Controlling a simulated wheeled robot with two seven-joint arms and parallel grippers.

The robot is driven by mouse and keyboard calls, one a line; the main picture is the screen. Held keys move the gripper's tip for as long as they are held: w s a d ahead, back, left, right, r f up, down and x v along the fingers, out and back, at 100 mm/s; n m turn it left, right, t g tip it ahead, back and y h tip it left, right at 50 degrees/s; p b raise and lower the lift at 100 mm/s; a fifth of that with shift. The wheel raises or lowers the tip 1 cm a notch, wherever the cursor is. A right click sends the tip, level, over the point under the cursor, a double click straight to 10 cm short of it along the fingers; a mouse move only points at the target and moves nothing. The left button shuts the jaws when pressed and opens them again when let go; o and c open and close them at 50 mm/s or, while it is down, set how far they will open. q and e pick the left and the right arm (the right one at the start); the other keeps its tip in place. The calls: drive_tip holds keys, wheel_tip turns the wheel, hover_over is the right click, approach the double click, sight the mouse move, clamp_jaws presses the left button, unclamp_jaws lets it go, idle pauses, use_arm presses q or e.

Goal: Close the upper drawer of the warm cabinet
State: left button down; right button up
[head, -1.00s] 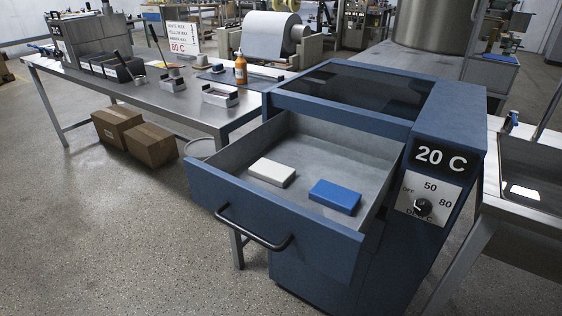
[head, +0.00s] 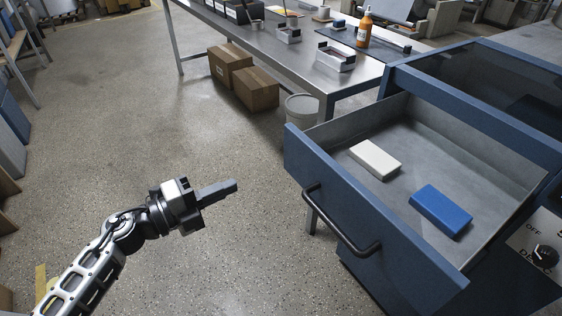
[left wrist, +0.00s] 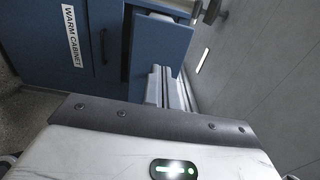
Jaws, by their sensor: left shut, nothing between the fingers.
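The blue warm cabinet (head: 478,58) stands at the right in the head view. Its upper drawer (head: 335,199) is pulled open, with a dark bar handle (head: 338,222) on its front. A white block (head: 375,160) and a blue block (head: 441,210) lie apart inside the drawer. My left gripper (head: 236,185) is shut and empty, left of the drawer front and apart from it, pointing toward it. In the left wrist view, the closed fingers (left wrist: 166,88) show before the blue cabinet, whose label (left wrist: 73,38) reads WARM CABINET. My right gripper is out of view.
A steel table (head: 262,55) with tools and an orange bottle (head: 364,29) stands behind the drawer. Cardboard boxes (head: 256,89) and a grey bucket (head: 301,108) are on the floor by it. The floor between my left gripper and the drawer looks clear.

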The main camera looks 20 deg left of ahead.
sight(293, 158)
use_arm(q)
drive_tip(key=p+x, duration=0.1)
drive_tip(key=x, duration=1.2)
drive_tip(key=shift+w+d, duration=0.1)
drive_tip(key=shift+d, duration=0.05)
